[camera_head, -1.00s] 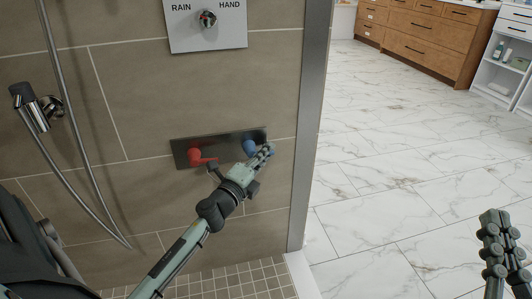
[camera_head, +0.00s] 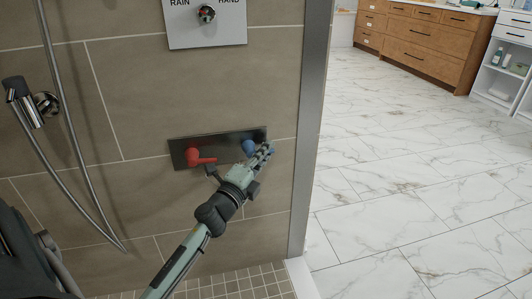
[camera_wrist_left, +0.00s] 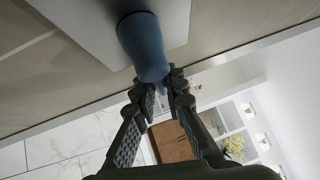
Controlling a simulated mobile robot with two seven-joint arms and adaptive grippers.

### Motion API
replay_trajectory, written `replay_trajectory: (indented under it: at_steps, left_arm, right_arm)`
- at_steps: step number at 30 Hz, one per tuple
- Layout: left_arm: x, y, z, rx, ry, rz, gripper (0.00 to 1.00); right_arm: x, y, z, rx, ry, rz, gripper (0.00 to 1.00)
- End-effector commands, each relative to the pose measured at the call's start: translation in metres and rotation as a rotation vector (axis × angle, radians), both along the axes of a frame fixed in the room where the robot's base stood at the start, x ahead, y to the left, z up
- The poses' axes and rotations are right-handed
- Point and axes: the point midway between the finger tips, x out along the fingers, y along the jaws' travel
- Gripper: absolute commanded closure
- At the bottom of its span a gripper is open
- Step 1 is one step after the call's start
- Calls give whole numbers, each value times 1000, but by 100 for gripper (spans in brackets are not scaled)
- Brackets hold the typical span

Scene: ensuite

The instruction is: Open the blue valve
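The blue valve (camera_head: 249,147) is a rounded lever on the right part of a dark wall plate (camera_head: 222,148). My left gripper (camera_head: 266,150) is at the valve's right side in the head view. In the left wrist view, the blue lever (camera_wrist_left: 143,45) hangs down to the fingertips (camera_wrist_left: 162,82). The fingers stand apart with a gap between them, and the lever's lower end is at the tips. Whether they touch it is unclear. My right gripper is out of view.
A red valve (camera_head: 198,157) sits left of the blue one, close to my left wrist. A hand shower (camera_head: 30,103) with a hose hangs at the left. A metal-edged wall end (camera_head: 308,130) stands right of the plate. The marble floor (camera_head: 410,180) beyond is open.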

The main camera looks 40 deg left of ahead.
Motion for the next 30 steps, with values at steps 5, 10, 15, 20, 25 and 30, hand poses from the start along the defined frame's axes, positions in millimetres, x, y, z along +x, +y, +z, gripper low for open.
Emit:
replay_trajectory:
  at_steps: [5,10,15,20,25,30]
  left_arm:
    - [0,0,1,0,-1,0,67]
    - [0,0,1,0,-1,0,67]
    - [-3,0,0,-1,0,0,67]
    - [-23,-2,-5,-2,2,1,67]
    - [-60,-5,-11,-5,2,2,67]
    - [-93,-8,-16,-4,1,3,67]
  right_arm:
    - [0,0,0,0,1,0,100]
    - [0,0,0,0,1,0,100]
    - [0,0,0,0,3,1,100]
    - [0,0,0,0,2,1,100]
    - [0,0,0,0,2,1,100]
    - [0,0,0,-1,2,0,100]
